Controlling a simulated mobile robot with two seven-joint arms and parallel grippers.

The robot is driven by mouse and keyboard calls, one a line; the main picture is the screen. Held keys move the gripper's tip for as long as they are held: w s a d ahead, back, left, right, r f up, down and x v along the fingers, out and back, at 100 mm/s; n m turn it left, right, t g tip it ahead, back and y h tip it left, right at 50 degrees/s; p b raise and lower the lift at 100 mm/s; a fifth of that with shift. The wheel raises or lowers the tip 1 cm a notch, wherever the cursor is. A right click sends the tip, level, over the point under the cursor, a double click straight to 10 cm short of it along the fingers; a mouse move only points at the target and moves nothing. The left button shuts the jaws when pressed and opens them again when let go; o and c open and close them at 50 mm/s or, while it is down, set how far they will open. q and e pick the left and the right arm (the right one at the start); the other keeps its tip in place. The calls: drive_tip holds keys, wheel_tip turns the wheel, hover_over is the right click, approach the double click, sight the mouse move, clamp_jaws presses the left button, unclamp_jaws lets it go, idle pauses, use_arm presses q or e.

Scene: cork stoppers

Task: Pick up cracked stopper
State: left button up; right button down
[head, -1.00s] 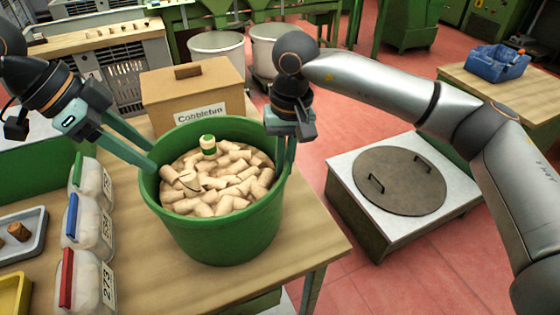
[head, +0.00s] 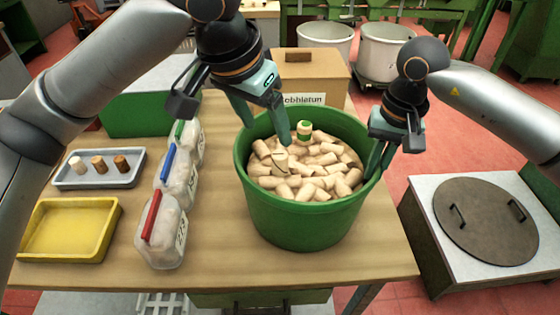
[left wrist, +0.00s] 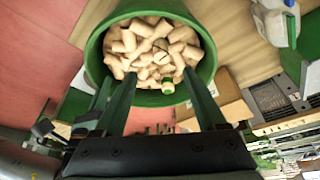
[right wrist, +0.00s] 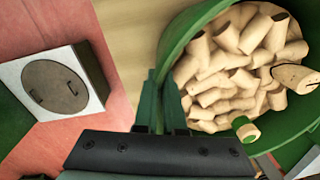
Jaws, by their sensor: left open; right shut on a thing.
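The cracked stopper (head: 280,161), pale cork with a dark curved line, lies on top of the pile of stoppers in the green tub (head: 300,225). It also shows in the left wrist view (left wrist: 160,58) and at the right edge of the right wrist view (right wrist: 297,77). My left gripper (head: 267,134) is open and empty, pointing down over the tub's left back part, just above and beside the cracked stopper. My right gripper (head: 378,165) is shut on the tub's right rim; its fingers show close together in the right wrist view (right wrist: 160,88).
A green-banded stopper (head: 304,131) stands among the corks near the left gripper. A cardboard box (head: 310,75) is behind the tub. Lidded jars (head: 162,230), a grey tray (head: 98,180) with three corks and a yellow tray (head: 68,230) lie left.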

sight(279, 155)
use_arm(q)
drive_tip(key=w+f, duration=0.1)
drive_tip(key=f, duration=0.2)
drive_tip(key=w+d+f+n, duration=0.1)
drive_tip(key=f, duration=0.3)
drive_tip(key=w+d+f+n+t, duration=0.1)
drive_tip(key=f, duration=0.2)
drive_tip(key=shift+w+f, duration=0.35)
drive_tip(key=shift+w, duration=0.05)
clamp_jaws()
idle(0.4)
